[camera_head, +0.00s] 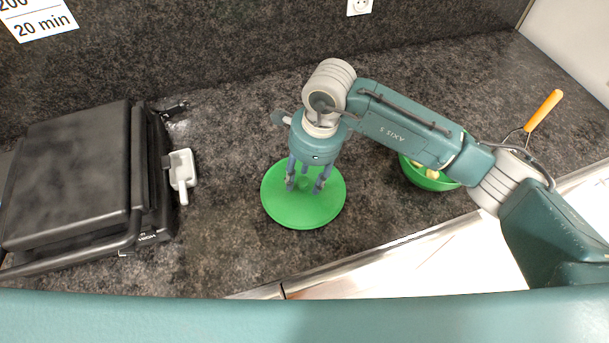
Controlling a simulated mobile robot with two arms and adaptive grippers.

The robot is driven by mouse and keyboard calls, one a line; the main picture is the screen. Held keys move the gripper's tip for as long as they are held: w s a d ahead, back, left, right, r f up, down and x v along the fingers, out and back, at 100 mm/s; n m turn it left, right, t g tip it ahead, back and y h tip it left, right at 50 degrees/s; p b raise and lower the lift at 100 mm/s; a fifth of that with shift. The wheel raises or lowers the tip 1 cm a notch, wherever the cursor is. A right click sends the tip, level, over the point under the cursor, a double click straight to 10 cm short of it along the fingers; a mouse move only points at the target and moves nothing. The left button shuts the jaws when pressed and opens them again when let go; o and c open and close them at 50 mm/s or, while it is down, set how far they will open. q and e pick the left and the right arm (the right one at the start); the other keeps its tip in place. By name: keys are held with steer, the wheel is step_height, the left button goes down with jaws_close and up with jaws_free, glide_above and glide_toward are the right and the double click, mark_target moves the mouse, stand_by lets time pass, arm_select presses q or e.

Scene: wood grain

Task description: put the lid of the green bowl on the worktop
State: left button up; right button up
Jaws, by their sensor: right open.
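The green lid (301,213) is a round disc lying flat on the dark worktop (223,218), near the middle of the head view. My right gripper (305,188) points down over the lid, its fingers apart on either side of the small knob at the lid's middle. It is open; I cannot tell whether the fingers touch the lid. The green bowl (432,184) stands uncovered to the right, with pale pieces in it. My right arm hides part of the bowl. My left gripper is not in view.
A black contact grill (70,172) stands at the left, with a small white dish (182,168) beside it. An orange-handled utensil (543,110) lies behind the bowl at the right. The worktop's front edge runs below the lid. The dark wall has a socket (359,6).

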mark_target(311, 188)
steer(key=shift+r, duration=0.25)
step_height(311, 188, up, 12)
steer(key=d+b, duration=0.1)
steer(key=b, duration=0.3)
steer(key=shift+d+f, duration=0.15)
steer(key=shift+d, duration=0.25)
steer(key=shift+s, duration=0.15)
